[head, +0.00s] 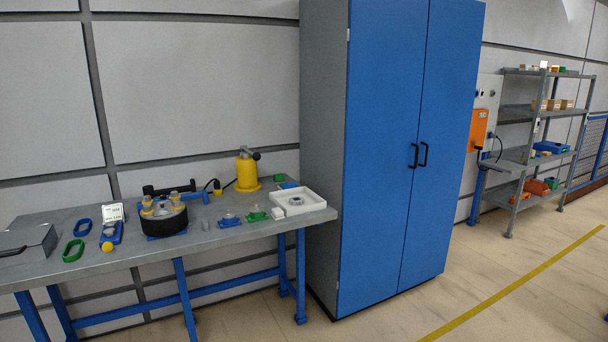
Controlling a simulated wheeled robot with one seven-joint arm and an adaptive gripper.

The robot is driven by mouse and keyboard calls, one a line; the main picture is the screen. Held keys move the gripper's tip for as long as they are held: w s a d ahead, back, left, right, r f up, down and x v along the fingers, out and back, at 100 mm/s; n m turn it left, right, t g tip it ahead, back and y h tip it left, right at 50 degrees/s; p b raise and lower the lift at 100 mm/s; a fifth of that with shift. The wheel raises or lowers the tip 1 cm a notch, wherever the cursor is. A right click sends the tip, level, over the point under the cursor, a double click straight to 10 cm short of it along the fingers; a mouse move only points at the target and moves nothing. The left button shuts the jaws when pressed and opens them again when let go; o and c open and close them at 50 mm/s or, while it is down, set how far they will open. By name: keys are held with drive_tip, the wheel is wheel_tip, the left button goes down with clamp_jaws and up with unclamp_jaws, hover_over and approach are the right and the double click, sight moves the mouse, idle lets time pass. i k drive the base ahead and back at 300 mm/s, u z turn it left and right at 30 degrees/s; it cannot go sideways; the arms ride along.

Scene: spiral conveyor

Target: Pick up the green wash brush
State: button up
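A small green item with a pale upper part, which looks like the green wash brush (257,215), lies on the grey workbench (150,262) near its right front, just left of a white tray. It is too small to make out bristles. A similar blue item (230,220) lies to its left. Another green thing, an open oval ring (73,250), lies at the left of the bench, and a small green block (280,177) sits at the back right. My gripper is not in view.
A white tray (320,201) stands at the bench's right end, beside a tall blue cabinet (385,150). A black round holder (164,222) and a yellow pump-like device (246,172) stand on the bench. Floor in front of the cabinet is clear. Shelving (520,160) stands far right.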

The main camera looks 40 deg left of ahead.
sight(277, 179)
drive_tip(key=u, duration=0.35)
drive_tip(key=i, duration=1.5)
drive_tip(key=u, duration=0.75)
